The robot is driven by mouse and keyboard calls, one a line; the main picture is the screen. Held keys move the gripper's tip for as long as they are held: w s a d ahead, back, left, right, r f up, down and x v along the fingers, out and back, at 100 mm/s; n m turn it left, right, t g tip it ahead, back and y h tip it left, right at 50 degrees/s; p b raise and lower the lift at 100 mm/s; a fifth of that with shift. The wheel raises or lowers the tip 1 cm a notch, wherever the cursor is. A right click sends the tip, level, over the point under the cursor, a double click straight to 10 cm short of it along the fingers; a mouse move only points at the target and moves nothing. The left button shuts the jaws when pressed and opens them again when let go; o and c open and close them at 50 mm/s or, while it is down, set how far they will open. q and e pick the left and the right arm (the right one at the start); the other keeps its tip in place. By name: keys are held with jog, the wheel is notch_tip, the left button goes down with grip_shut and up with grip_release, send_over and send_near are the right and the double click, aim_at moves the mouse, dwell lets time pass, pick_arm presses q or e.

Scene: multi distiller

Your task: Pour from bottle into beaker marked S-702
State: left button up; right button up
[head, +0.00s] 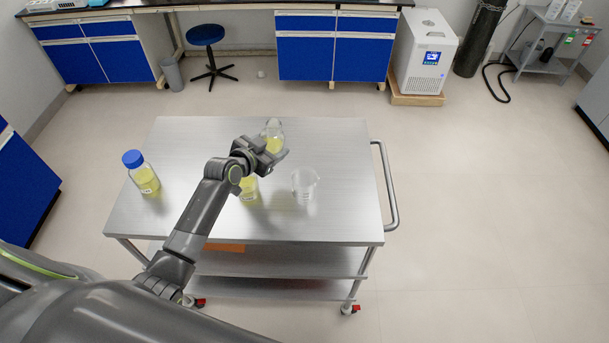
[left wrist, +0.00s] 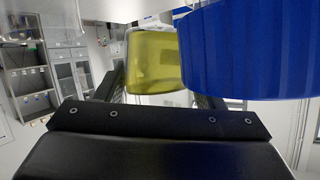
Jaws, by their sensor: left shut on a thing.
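My left gripper (head: 268,147) is shut on a clear glass vessel (head: 273,132) with yellow liquid, over the back middle of the steel cart (head: 340,150). Its yellow part (left wrist: 153,62) shows between the fingers in the left wrist view; my gripper hides its lower part. A bottle (head: 147,180) with a blue cap and yellow liquid stands at the cart's left. A beaker (head: 249,191) with yellow liquid stands below my gripper, partly hidden by my arm. A clear, seemingly empty beaker (head: 304,186) stands to its right. The beaker labels are too small to read. My right gripper is out of view.
A large blue ridged cap (left wrist: 250,50) fills the right of the left wrist view. The cart's right side is clear, with a handle (head: 386,185) beyond its right edge. A stool (head: 207,38) and blue cabinets (head: 305,55) stand well behind.

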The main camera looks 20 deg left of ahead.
pick_arm(q)
jog(key=shift+s+d+r+m+y, duration=0.1)
jog(key=shift+r+m+y, duration=0.25)
jog(key=shift+m, duration=0.15)
jog(key=shift+d+f+m+t+y+b, duration=0.2)
jog(key=shift+f+m+b, duration=0.1)
jog(key=shift+f, duration=0.2)
jog(key=shift+d+f+m+t+y+b, duration=0.15)
jog(key=shift+f+m+b, duration=0.15)
jog(key=shift+f, duration=0.15)
jog(key=shift+r, duration=0.15)
jog(key=shift+m, duration=0.4)
jog(key=shift+s+d+m+y+b, duration=0.15)
jog(key=shift+m+y+b, duration=0.15)
jog(key=shift+y+b, duration=0.15)
jog(key=shift+w+a+f+m+t+y+b, duration=0.25)
jog(key=shift+m+b, duration=0.25)
jog(key=shift+b, duration=0.25)
jog(key=shift+r, duration=0.1)
jog(key=shift+s+r, duration=0.1)
jog(key=shift+r, duration=0.05)
